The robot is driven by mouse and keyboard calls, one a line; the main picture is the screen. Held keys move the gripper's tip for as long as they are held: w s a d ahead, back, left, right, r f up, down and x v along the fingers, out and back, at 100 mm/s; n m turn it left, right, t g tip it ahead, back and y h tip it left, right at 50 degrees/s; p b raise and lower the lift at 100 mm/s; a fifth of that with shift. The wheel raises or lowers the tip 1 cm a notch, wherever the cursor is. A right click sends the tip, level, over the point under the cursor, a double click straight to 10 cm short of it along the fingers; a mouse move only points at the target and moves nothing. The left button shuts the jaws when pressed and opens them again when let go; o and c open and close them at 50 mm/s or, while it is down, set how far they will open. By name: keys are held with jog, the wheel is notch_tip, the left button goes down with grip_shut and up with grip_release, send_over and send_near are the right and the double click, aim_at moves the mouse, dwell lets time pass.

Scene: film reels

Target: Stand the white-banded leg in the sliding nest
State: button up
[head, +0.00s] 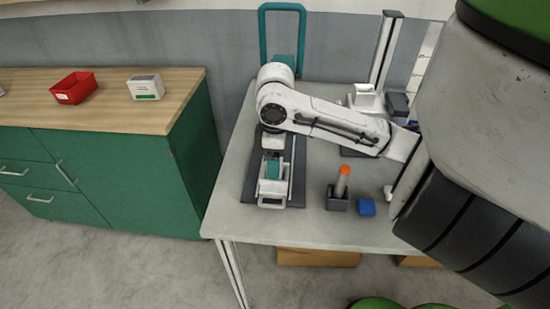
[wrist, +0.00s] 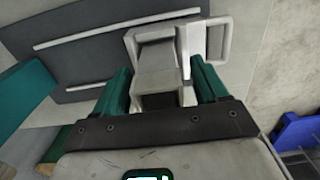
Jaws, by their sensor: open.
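My gripper (head: 272,168) points down over the dark slide plate at the left of the table. In the wrist view my gripper (wrist: 161,68) is open, with one green finger on each side of a pale grey block, which looks like the sliding nest (wrist: 158,57). Whether the fingers touch it I cannot tell. The nest's pale loop handle (head: 271,205) shows at the plate's near end. A leg with an orange top (head: 343,181) stands slightly tilted in a dark square holder (head: 338,203), right of the plate. No white band can be made out on it.
A blue block (head: 367,208) sits right of the holder, near the table's front edge. A teal frame (head: 281,8) and a pale upright post (head: 385,50) stand at the back. A green cabinet (head: 135,175) with a red bin (head: 74,88) is at left.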

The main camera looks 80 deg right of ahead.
notch_tip(320, 180, up, 12)
jog(key=shift+r+p, duration=0.2)
jog(key=shift+p, duration=0.7)
